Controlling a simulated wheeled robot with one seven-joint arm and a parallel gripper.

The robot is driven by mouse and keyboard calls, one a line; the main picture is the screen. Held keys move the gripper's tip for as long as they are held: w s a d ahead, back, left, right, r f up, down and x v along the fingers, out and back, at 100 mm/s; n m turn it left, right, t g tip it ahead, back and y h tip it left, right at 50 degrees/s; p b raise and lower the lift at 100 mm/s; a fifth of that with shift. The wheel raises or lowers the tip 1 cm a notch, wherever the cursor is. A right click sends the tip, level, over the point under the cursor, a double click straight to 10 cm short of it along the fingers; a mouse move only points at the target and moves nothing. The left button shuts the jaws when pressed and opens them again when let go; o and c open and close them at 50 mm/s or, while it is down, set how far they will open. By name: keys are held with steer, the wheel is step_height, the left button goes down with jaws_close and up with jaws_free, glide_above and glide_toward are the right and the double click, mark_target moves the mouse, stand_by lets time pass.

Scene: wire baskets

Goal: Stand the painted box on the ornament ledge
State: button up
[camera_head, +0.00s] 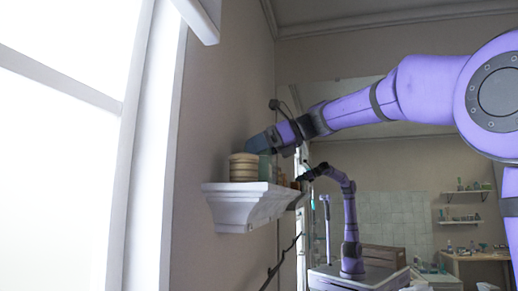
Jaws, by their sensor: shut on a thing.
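The ornament ledge (238,211) is a white moulded shelf on the wall left of centre. My arm reaches in from the right, and my gripper (261,143) is over the ledge, tilted down to the left. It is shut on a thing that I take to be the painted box. A greenish upright piece (266,167) below the gripper looks like this box, partly hidden behind a round jar. I cannot tell whether its base touches the ledge.
A cream banded round jar (243,167) stands on the ledge's near end, close beside the gripper. Small brownish items (283,180) stand farther along. A large mirror (395,175) beyond reflects my arm and base. A bright window fills the left.

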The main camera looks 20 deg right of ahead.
steer(key=shift+f, duration=0.4)
stand_by(0.3)
steer(key=o, duration=0.9)
steer(key=shift+c, duration=0.2)
steer(key=v, duration=0.8)
stand_by(1.3)
stand_by(0.4)
steer(key=v, duration=1.1)
